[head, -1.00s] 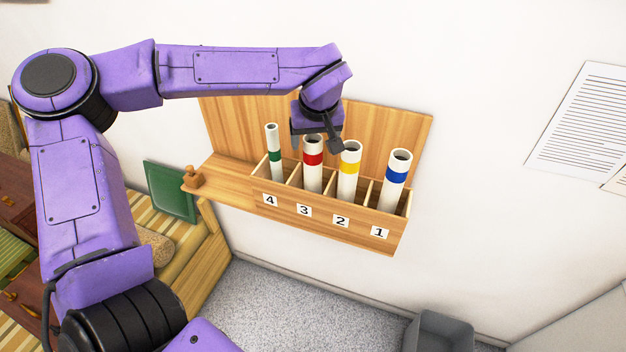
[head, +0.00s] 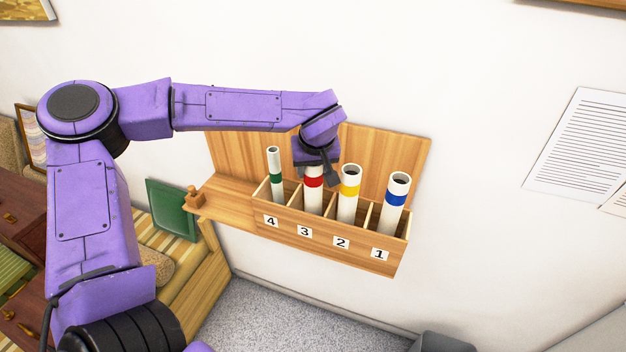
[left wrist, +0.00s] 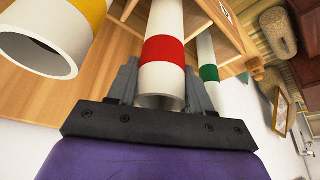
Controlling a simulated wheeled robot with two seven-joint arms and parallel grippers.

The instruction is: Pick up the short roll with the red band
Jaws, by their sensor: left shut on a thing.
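The white roll with the red band (head: 313,183) stands in compartment 3 of the wooden wall rack (head: 330,241). My left gripper (head: 316,168) is over its top end and shut on it. In the left wrist view the red-banded roll (left wrist: 163,50) runs between the two fingers of the left gripper (left wrist: 161,88), one on each side near its open end. My right gripper is not in view.
A thin green-banded roll (head: 275,178) stands in compartment 4, a yellow-banded roll (head: 350,189) in 2 and a blue-banded roll (head: 396,199) in 1. The yellow-banded roll is close beside my gripper. A small wooden knob (head: 194,198) sits on the shelf at left.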

